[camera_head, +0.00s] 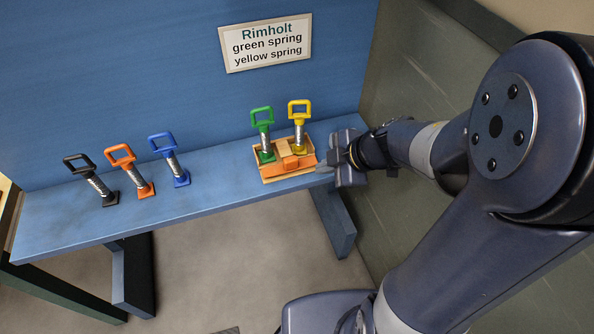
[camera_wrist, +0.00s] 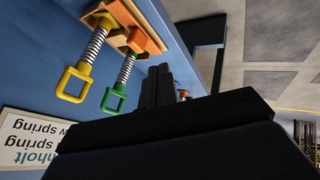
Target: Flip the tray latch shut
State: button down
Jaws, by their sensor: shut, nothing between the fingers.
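A small wooden tray (camera_head: 291,180) sits at the right end of the blue bench. It holds a green-handled spring (camera_head: 263,124) and a yellow-handled spring (camera_head: 299,119), both upright. Orange parts (camera_head: 290,167) run along the tray's front, seemingly the latch; whether it is open or shut is unclear. My gripper (camera_head: 326,168) is just right of the tray, its fingers shut and empty, close to the tray's front right corner. The wrist view also shows the dark fingers (camera_wrist: 158,85), the green spring (camera_wrist: 124,78) and the yellow spring (camera_wrist: 88,58). Contact with the tray cannot be told.
Black (camera_head: 90,180), orange (camera_head: 133,171) and blue (camera_head: 170,160) springs stand on the bench's left (camera_head: 65,218). A sign (camera_head: 265,43) reading "Rimholt, green spring, yellow spring" is on the blue wall behind. The bench between the blue spring and the tray is clear.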

jog(key=shift+s+d+f+n, duration=0.1)
jog(key=shift+s+d+n, duration=0.1)
jog(key=shift+d+n, duration=0.1)
jog(key=b, duration=0.4)
send_near(289, 170)
notch_tip(289, 170, down, 4)
jog(key=s+a, duration=0.1)
jog(key=s, duration=0.2)
jog(key=w, duration=0.1)
jog(key=w+a, duration=0.1)
jog(key=w, duration=0.1)
jog(key=shift+w+a+r, duration=0.1)
jog(key=shift+w+r, duration=0.1)
jog(key=shift+w, duration=0.15)
jog(key=shift+w+a, duration=0.2)
jog(key=shift+w, duration=0.3)
jog(key=shift+p, duration=0.35)
